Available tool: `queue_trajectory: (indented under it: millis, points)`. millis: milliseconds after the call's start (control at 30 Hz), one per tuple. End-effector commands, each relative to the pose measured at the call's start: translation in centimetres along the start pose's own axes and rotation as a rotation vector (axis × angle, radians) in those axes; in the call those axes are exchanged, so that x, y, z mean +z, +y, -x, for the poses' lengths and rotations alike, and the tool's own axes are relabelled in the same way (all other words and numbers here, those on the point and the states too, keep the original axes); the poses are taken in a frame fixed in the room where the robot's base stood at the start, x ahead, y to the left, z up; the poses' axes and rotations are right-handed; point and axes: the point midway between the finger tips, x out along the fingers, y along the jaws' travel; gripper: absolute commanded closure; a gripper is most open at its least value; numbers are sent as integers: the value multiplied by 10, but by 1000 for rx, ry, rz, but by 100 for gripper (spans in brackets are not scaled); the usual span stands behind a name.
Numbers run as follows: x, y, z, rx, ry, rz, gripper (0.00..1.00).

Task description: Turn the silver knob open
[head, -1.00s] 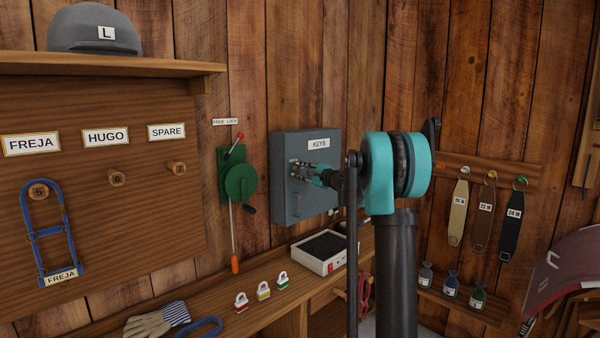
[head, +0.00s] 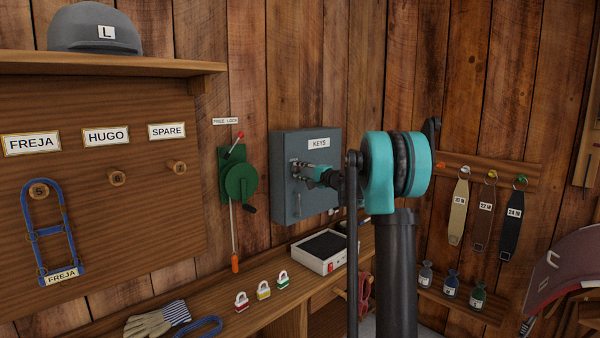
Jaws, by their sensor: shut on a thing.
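The grey key cabinet (head: 318,150) labelled KEYS hangs on the plank wall in the middle of the head view, its door against the box. My gripper (head: 299,170) is at the left part of the cabinet's front, its fingertips shut on the silver knob. The knob is small and mostly hidden by the fingers, so its exact angle cannot be told. My teal and black arm comes in from the right and covers the area right of the cabinet.
A green crank box (head: 239,183) with a red-tipped lever is on the wall left of the cabinet. Below, the wooden shelf holds a white tray (head: 322,263) with a dark inset, and several small padlocks (head: 263,291). Straps (head: 484,222) hang at right.

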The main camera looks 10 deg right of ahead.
Motion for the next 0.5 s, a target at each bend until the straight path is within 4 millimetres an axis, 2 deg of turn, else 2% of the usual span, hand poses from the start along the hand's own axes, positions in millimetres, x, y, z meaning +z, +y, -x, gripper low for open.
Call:
queue_trajectory:
  millis: [400, 433, 500]
  points:
    - [1, 0, 0, 1, -1, 6, 100]
    - [1, 0, 0, 1, -1, 6, 67]
    - [1, 0, 0, 1, -1, 6, 59]
